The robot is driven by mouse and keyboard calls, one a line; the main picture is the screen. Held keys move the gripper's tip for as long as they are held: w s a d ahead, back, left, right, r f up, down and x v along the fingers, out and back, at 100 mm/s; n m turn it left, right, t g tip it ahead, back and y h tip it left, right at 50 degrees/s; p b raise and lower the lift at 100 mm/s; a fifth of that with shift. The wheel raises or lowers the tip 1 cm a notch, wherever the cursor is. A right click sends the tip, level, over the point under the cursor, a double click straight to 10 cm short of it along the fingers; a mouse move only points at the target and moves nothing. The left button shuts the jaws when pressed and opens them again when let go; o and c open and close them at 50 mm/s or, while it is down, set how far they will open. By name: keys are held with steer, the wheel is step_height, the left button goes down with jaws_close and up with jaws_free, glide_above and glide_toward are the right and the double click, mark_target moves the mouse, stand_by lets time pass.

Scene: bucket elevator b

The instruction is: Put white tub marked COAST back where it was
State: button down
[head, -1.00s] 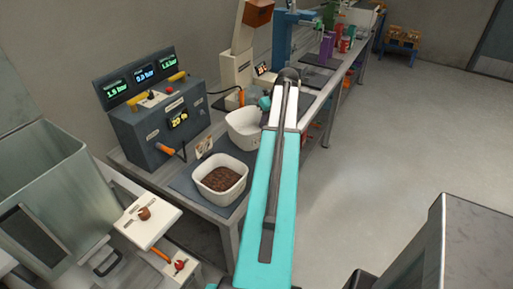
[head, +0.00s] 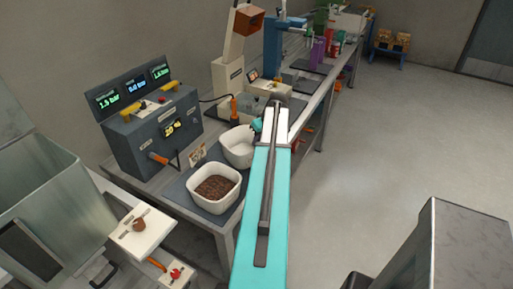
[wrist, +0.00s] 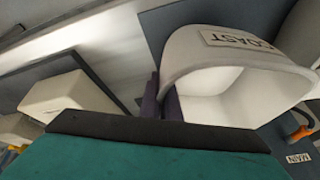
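The white tub marked COAST (wrist: 285,72) fills the upper right of the wrist view, its label upside down and its inside bare white. My gripper (wrist: 162,100) has its dark fingers on either side of the tub's wall and is shut on it. In the head view the empty white tub (head: 236,150) is just behind a second white tub. My teal arm hides its right side and most of the gripper. Whether its base touches the bench cannot be told.
The second tub (head: 232,203), full of brown granules, stands nearer on the dark mat (head: 176,190). A small card (head: 197,153) and a grey control box (head: 150,130) are to the left. A white machine with an orange head (head: 228,75) stands behind.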

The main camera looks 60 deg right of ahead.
steer(key=shift+f+p, duration=0.55)
steer(key=shift+f, duration=1.2)
steer(key=shift+f, duration=0.2)
steer(key=c, duration=2)
jaws_free()
steer(key=shift+r, duration=0.1)
steer(key=b+v, duration=0.3)
steer(key=v, duration=0.9)
